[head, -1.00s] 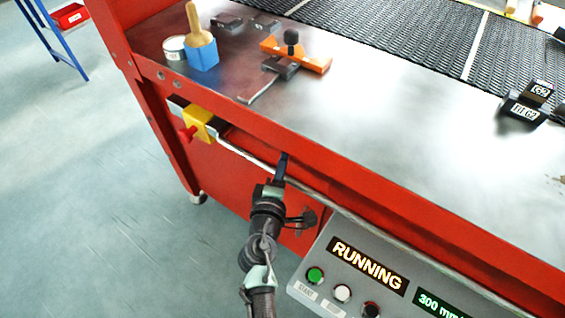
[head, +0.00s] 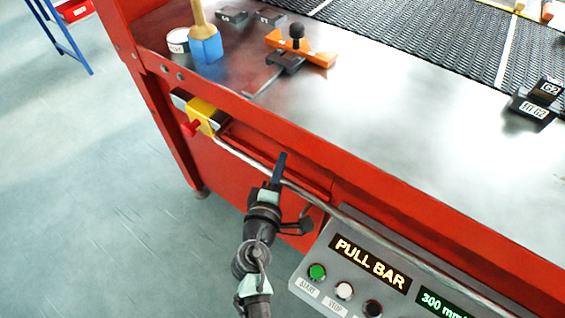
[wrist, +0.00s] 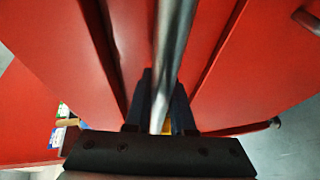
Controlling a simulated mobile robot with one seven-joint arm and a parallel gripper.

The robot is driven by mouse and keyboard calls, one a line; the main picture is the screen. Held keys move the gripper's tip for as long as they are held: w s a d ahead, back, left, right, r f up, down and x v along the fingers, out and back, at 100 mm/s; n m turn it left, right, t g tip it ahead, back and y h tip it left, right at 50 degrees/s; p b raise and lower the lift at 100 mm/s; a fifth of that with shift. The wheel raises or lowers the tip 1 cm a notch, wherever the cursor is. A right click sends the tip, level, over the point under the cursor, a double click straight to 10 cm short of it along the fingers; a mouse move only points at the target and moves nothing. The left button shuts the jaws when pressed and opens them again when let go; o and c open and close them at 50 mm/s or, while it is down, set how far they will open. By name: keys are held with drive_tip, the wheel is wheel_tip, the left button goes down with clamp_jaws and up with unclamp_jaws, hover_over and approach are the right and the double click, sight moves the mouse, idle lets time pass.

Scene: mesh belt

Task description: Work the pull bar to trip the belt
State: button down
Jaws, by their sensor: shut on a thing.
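The pull bar (head: 330,207) is a long silver rod along the front of the red machine frame. It leaves a yellow switch box (head: 203,114) with a red knob at its left end. My gripper (head: 279,170) is at the bar, right of the switch box. In the wrist view the bar (wrist: 173,45) runs down between the two fingers of my gripper (wrist: 160,105), which is shut on it. The display (head: 368,263) on the grey control panel reads "PULL BAR".
The panel carries a green START button (head: 317,271), a white button (head: 344,290) and a dark one. On the steel top stand a blue-based brush (head: 206,47), an orange tool (head: 300,48) and black blocks (head: 536,103). The mesh belt (head: 420,35) lies behind.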

drive_tip(key=c, duration=0.8)
unclamp_jaws()
drive_tip(key=shift+s+a, duration=0.1)
drive_tip(key=shift+a, duration=0.05)
drive_tip(key=shift+o, duration=0.2)
drive_tip(key=v, duration=1.3)
